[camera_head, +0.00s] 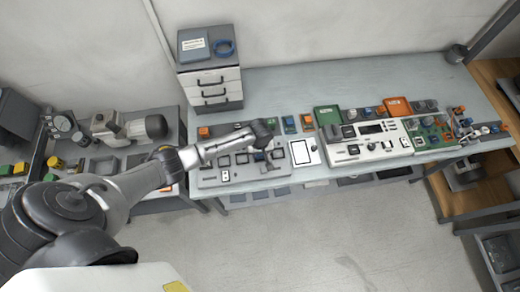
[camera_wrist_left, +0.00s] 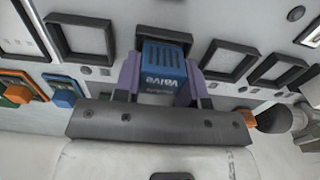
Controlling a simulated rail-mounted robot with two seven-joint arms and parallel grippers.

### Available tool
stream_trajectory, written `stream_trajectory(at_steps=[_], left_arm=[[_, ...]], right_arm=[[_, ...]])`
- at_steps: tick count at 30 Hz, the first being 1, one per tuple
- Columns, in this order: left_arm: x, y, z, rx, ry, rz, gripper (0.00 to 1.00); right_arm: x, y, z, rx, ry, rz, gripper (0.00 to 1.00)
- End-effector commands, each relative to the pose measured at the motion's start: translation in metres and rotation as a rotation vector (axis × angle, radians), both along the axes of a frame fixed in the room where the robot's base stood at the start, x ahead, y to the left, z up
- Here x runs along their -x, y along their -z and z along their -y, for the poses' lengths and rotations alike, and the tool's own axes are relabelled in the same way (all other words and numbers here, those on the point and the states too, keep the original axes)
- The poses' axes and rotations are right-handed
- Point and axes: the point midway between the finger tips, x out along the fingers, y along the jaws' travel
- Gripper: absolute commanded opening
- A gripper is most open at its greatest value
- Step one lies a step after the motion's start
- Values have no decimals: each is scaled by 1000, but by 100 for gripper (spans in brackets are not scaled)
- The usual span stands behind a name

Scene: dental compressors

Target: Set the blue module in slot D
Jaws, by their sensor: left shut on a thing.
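The blue module (camera_wrist_left: 165,75), with "Valve" on its face, is between the fingers of my left gripper (camera_wrist_left: 163,82) in the left wrist view. The gripper is shut on it. A dark square frame lies just behind the module, partly hidden by it; I cannot tell whether the module is inside it or above it. Other dark square slot frames show on the pale panel, one to the left (camera_wrist_left: 80,38) and one to the right (camera_wrist_left: 228,60). No slot letter is readable. In the head view my left arm reaches over the slot panel (camera_head: 208,182). My right gripper is not in view.
A white-framed tablet (camera_head: 304,152) and a white control unit (camera_head: 370,150) stand right of the panel on the bench. Small coloured modules line the back. A drawer cabinet (camera_head: 210,88) stands behind the panel.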

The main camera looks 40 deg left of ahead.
Motion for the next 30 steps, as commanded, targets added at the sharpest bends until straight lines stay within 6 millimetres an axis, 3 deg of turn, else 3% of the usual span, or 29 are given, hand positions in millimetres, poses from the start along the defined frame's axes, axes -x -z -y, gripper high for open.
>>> stream_trajectory(at_steps=[12,13,21,26,30], left_arm=[[0,3,0,0,0,0,14],[0,3,0,0,0,0,40],[0,3,0,0,0,0,66],[0,3,0,0,0,0,68],[0,3,0,0,0,0,79]], right_arm=[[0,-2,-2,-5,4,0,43],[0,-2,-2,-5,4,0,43],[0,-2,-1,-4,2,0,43],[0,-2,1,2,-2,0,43],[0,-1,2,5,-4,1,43]])
